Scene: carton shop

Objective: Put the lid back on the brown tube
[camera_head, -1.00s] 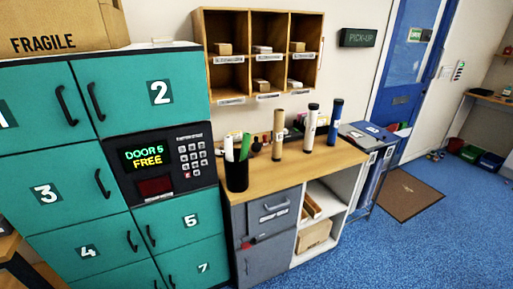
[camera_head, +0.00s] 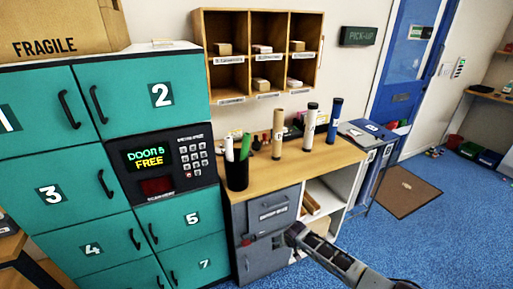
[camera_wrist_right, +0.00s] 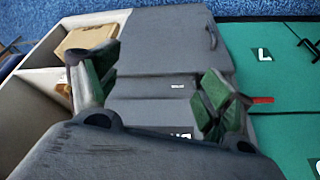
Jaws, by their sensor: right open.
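The brown tube (camera_head: 278,134) stands upright on the wooden counter (camera_head: 262,176), in the head view. I cannot make out a lid on its top, and I cannot pick out a loose lid elsewhere. My right gripper (camera_head: 293,232) is low in front of the cabinet, below the counter top and well away from the tube. In the right wrist view my right gripper (camera_wrist_right: 155,82) has its green-padded fingers spread, with nothing between them; the grey cabinet front (camera_wrist_right: 170,50) is beyond. My left gripper is in neither view.
A white tube (camera_head: 309,127) and a blue tube (camera_head: 334,122) stand right of the brown one. A black cup (camera_head: 237,176) with rolls stands left. Small dark items clutter the counter's back. Teal lockers (camera_head: 120,222) are at left; pigeonholes (camera_head: 228,14) hang above.

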